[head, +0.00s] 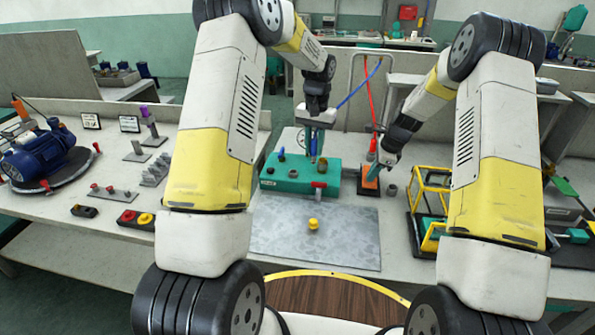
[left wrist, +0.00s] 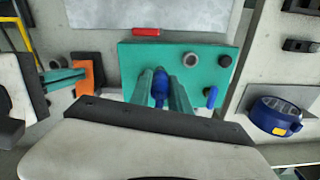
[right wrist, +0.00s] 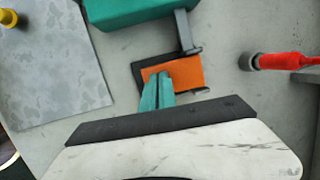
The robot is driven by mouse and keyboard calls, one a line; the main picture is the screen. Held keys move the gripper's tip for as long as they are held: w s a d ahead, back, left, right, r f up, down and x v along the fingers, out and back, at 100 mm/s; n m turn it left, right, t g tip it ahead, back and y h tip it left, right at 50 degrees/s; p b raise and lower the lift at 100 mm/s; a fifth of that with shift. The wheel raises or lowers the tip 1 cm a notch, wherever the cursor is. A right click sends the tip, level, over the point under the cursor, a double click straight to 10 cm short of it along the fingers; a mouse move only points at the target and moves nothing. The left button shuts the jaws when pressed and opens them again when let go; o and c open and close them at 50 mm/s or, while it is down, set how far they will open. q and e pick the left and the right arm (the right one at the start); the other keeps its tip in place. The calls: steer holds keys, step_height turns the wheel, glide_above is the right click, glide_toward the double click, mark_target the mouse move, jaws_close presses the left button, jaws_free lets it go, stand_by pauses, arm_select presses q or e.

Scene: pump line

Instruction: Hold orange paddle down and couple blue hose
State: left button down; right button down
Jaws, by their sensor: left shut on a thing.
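The teal block (head: 275,185) with ports stands on the table behind the grey mat. My left gripper (head: 316,150) is above it, its fingers shut around the blue hose end (left wrist: 160,82). The blue hose (head: 362,84) rises from there. I cannot tell whether the hose end is seated in a port. The orange paddle (head: 370,178) lies on a dark base right of the block; it also shows in the right wrist view (right wrist: 188,75). My right gripper (right wrist: 163,78) has its fingers together, with their tips at the paddle, seemingly touching it.
A red hose connector (right wrist: 285,61) stands beyond the paddle. A red handle (left wrist: 145,32) and a blue lever (left wrist: 211,97) are on the block. A yellow piece (head: 313,224) sits on the grey mat (head: 345,250). A yellow frame (head: 430,190) is at the right.

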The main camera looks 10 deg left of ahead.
steer(key=shift+s+f, duration=0.1)
steer(key=shift+f, duration=0.05)
arm_select(q)
steer(key=shift+m, duration=0.4)
steer(key=shift+w+d, duration=0.7)
steer(key=shift+w, duration=0.2)
steer(key=shift+w+d, duration=0.65)
steer(key=shift+w, duration=0.25)
steer(key=shift+f, duration=1.5)
stand_by(0.8)
steer(key=c, duration=1.1)
jaws_free()
steer(key=shift+c, duration=0.2)
steer(key=shift+o, duration=0.2)
steer(key=shift+o, duration=1.4)
